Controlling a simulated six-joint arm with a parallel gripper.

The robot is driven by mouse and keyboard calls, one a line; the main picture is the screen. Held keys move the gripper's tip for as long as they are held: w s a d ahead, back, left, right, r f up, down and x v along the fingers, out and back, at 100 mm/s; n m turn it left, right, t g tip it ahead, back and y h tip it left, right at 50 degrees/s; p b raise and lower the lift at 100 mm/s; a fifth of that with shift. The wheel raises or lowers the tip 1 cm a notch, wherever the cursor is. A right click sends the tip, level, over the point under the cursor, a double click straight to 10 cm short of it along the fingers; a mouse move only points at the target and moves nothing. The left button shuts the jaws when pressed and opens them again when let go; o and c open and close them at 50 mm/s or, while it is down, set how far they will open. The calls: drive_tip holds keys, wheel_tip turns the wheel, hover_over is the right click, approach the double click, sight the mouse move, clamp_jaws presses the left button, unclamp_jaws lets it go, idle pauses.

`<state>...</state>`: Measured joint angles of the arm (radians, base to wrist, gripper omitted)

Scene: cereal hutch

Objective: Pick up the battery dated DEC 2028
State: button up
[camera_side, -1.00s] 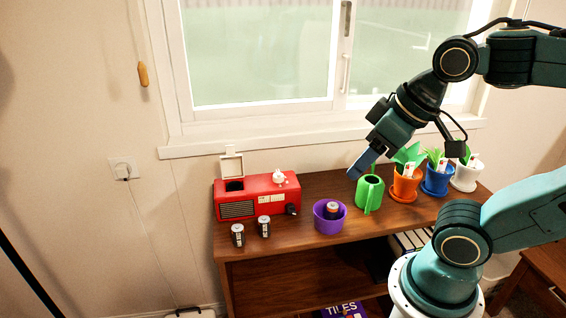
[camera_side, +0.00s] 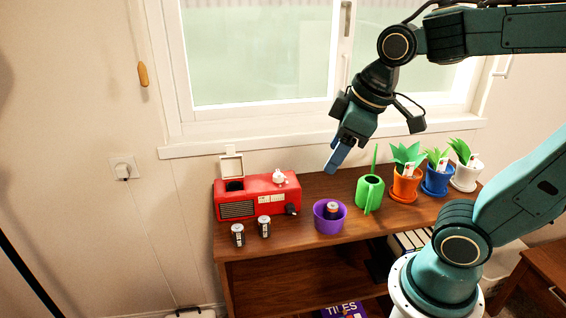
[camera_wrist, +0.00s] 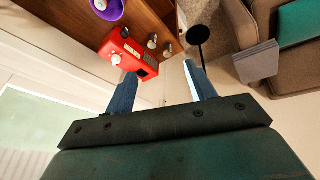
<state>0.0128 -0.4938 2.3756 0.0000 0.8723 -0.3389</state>
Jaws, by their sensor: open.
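Two small dark batteries with pale labels stand upright at the front left of the wooden hutch top, a left battery (camera_side: 238,235) and a right battery (camera_side: 264,227). A third battery (camera_side: 332,209) stands in the purple pot (camera_side: 329,221). The dates are too small to read. My gripper (camera_side: 334,163) is open and empty, in the air above and behind the purple pot. In the wrist view its two blue fingers (camera_wrist: 160,88) are spread apart, and two batteries show beyond them, one (camera_wrist: 153,42) and another (camera_wrist: 167,51).
A red radio (camera_side: 256,197) with its lid raised (camera_side: 232,166) stands behind the batteries; it also shows in the wrist view (camera_wrist: 123,56). A green watering can (camera_side: 369,191) and potted plants, one orange (camera_side: 405,187), fill the right. The window is behind.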

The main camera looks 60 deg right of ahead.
drive_tip(key=w+d+f+n+g, duration=0.1)
drive_tip(key=w+f+n, duration=0.2)
drive_tip(key=w, duration=0.2)
drive_tip(key=w+f+n+g, duration=0.1)
drive_tip(key=w+f+n, duration=0.1)
drive_tip(key=w+n, duration=0.3)
drive_tip(key=n+g, duration=0.2)
drive_tip(key=n, duration=0.4)
hover_over(264, 219)
wheel_tip(264, 219, down, 12)
drive_tip(key=shift+f, duration=0.15)
drive_tip(key=shift+f, duration=4.2)
drive_tip(key=shift+f, duration=2.6)
drive_tip(key=shift+c, duration=0.4)
drive_tip(key=c, duration=1)
